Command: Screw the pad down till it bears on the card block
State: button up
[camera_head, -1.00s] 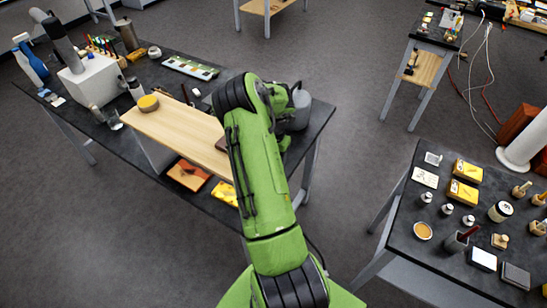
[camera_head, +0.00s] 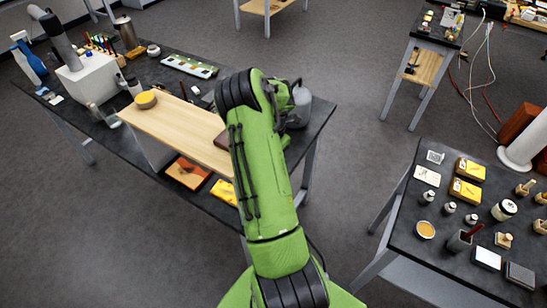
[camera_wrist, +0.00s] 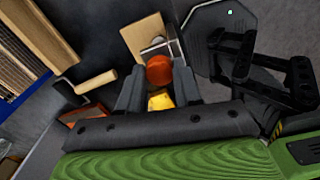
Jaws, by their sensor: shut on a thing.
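In the wrist view my gripper (camera_wrist: 159,88) has its two dark fingers on either side of an orange-red rounded knob (camera_wrist: 159,70), shut on it. Just beyond the knob are a grey metal piece (camera_wrist: 160,46) and a pale wooden piece (camera_wrist: 142,34). I cannot make out the pad or the card block for certain, nor whether they touch. In the head view my green arm reaches over the dark bench (camera_head: 180,75) and hides my gripper. A dark brown-red thing (camera_head: 222,141) shows beside the arm on a pale wooden board (camera_head: 172,122).
A round yellow-topped thing (camera_head: 146,100) stands on the board's left end. A grey pot (camera_head: 299,107) stands right of my arm. In the wrist view a crank with a wooden handle (camera_wrist: 97,82) lies left of my fingers. A crowded table (camera_head: 400,232) stands at the right.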

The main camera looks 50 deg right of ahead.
jog(key=m+b, duration=0.2)
jog(key=m, duration=0.4)
jog(key=shift+b, duration=0.35)
jog(key=m+b, duration=0.1)
jog(key=m, duration=0.5)
dwell(0.4)
jog(key=o, duration=1)
jog(key=shift+o, duration=0.2)
notch_tip(320, 180, up, 16)
jog(key=p, duration=0.1)
